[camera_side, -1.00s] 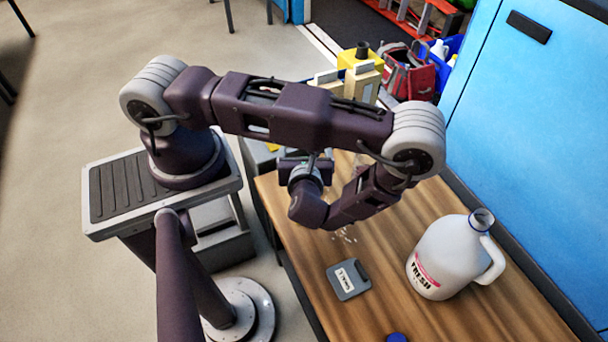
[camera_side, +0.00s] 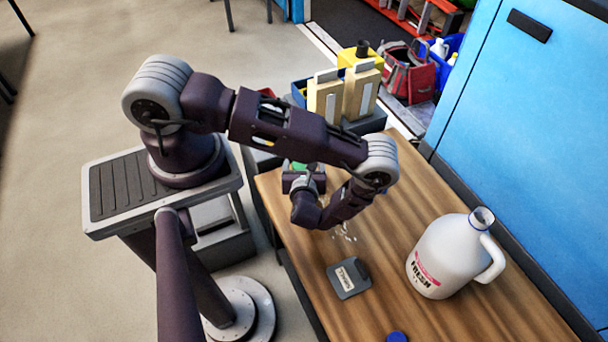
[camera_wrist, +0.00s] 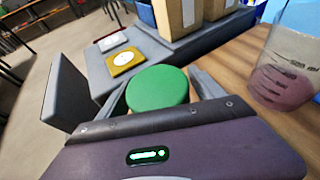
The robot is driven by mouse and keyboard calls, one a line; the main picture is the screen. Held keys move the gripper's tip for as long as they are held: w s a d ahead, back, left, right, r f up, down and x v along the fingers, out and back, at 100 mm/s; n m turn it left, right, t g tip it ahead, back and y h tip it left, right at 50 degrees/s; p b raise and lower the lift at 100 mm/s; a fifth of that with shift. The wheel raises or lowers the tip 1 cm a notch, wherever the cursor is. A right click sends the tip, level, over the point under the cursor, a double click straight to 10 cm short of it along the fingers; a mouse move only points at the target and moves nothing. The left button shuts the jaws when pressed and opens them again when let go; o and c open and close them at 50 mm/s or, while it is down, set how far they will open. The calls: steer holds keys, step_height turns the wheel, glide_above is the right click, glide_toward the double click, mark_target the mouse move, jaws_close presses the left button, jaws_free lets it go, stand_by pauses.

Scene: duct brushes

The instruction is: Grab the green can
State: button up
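The green can shows in the wrist view as a round green top (camera_wrist: 158,87), upright, with its sides mostly hidden. In the side view only a sliver of green (camera_side: 299,166) shows behind my gripper (camera_side: 304,184), near the left edge of the wooden table. In the wrist view my gripper (camera_wrist: 160,84) has one grey finger on each side of the can. The fingers look spread around it, with narrow gaps at most; contact is hard to judge.
A clear cup with purplish contents (camera_wrist: 285,75) stands right of the can. Tan cartons (camera_side: 342,98) stand in a dark bin behind. A white jug (camera_side: 445,262), a small grey labelled item (camera_side: 349,279) and a blue cap (camera_side: 397,337) are on the table (camera_side: 420,318).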

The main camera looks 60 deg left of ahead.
steer(key=c, duration=1.5)
steer(key=shift+r, duration=0.1)
